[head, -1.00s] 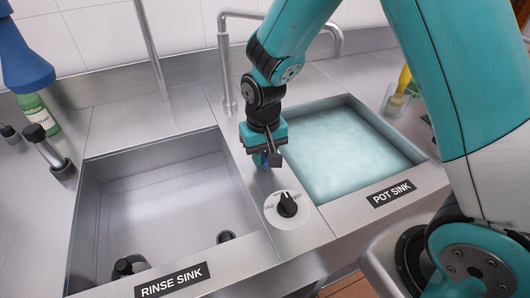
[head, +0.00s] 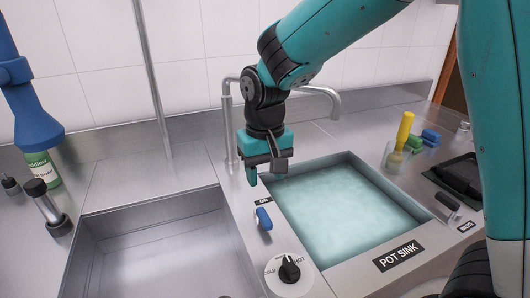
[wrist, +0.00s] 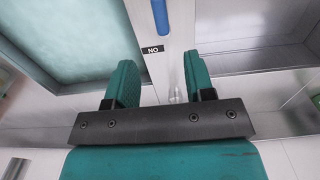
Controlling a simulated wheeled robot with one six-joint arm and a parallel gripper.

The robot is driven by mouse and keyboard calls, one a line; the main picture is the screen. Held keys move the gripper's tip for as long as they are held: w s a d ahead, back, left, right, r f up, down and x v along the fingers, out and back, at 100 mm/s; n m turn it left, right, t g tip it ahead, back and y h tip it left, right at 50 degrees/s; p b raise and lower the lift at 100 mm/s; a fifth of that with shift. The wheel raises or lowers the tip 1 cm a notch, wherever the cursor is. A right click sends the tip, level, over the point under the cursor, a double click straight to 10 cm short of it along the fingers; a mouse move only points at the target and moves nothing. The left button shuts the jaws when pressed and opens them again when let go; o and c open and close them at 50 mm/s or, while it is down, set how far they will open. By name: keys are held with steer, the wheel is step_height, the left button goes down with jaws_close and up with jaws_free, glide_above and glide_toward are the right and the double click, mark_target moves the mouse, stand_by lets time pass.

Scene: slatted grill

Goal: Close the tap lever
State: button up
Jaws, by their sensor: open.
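The tap lever (head: 264,219) is a small blue handle on the steel strip between the two sinks, just in front of an "ON" label (head: 263,201). In the wrist view the blue lever (wrist: 160,14) shows at the top edge, beyond the label (wrist: 153,50). My gripper (head: 267,180) is open and empty, pointing down above the strip, behind the lever and apart from it. In the wrist view its two teal fingers (wrist: 157,82) stand spread, with bare strip between them. The curved metal tap (head: 228,110) stands behind my gripper.
A round dial (head: 290,271) lies in front of the lever. The pot sink (head: 345,206), full of cloudy water, is at right; the empty rinse sink (head: 160,255) is at left. A jar with a yellow brush (head: 402,135) and a soap bottle (head: 42,168) stand at the sides.

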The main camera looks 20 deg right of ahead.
step_height(320, 180, up, 5)
stand_by(0.6)
steer(key=s+a+n+y, duration=0.1)
steer(key=s+n+y, duration=0.1)
steer(key=s, duration=0.7)
steer(key=s+a+r+n+y, duration=0.1)
steer(key=s+n, duration=0.4)
steer(key=s, duration=0.5)
steer(key=shift+s+a+r+y, duration=0.25)
steer(key=shift+s+a+y, duration=0.05)
steer(key=shift+a+y, duration=0.35)
